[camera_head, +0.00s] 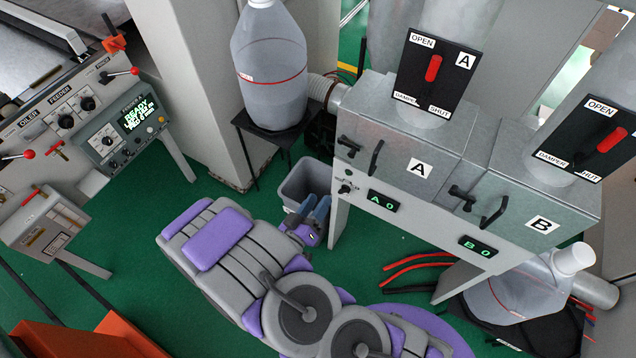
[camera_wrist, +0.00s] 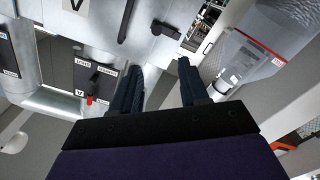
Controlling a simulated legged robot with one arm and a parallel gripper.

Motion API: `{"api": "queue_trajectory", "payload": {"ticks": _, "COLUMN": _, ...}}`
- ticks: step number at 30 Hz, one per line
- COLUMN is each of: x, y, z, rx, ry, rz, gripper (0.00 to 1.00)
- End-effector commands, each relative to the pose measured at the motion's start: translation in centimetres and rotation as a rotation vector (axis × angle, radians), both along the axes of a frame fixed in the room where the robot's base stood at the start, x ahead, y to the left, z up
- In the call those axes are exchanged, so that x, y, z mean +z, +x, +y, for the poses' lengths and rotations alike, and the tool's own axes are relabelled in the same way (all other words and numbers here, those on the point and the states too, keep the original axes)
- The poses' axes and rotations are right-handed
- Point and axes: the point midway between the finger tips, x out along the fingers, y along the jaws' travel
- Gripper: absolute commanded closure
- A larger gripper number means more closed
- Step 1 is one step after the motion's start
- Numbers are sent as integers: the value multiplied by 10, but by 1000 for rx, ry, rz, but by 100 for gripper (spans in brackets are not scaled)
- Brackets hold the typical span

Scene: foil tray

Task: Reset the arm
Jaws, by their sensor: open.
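My arm, grey and purple, is folded low over the green floor in the head view. My gripper (camera_head: 318,212) is at its far end, with dark blue fingers beside the grey bin (camera_head: 303,183). In the wrist view the two fingers of my gripper (camera_wrist: 164,75) stand apart with nothing between them. The gripper is open and empty. Whether the fingers touch the bin is hard to tell.
A metal cabinet with units A (camera_head: 400,150) and B (camera_head: 530,205) stands to the right. A translucent container (camera_head: 270,80) sits on a black stand behind. A control panel (camera_head: 115,135) is at left, another container (camera_head: 515,300) at lower right. Green floor is open at left.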

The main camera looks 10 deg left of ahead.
Motion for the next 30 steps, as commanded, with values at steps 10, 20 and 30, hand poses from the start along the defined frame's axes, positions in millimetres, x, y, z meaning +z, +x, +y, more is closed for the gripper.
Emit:
{"api": "queue_trajectory", "payload": {"ticks": 10, "x": -6, "y": 4, "z": 1, "rx": -9, "ry": 38, "rz": 32, "gripper": 56}}
{"api": "queue_trajectory", "payload": {"ticks": 20, "x": -47, "y": 41, "z": 37, "rx": -35, "ry": 484, "rz": 388, "gripper": 56}}
{"api": "queue_trajectory", "payload": {"ticks": 30, "x": -17, "y": 54, "z": 78, "rx": 70, "ry": 864, "rz": 757, "gripper": 56}}
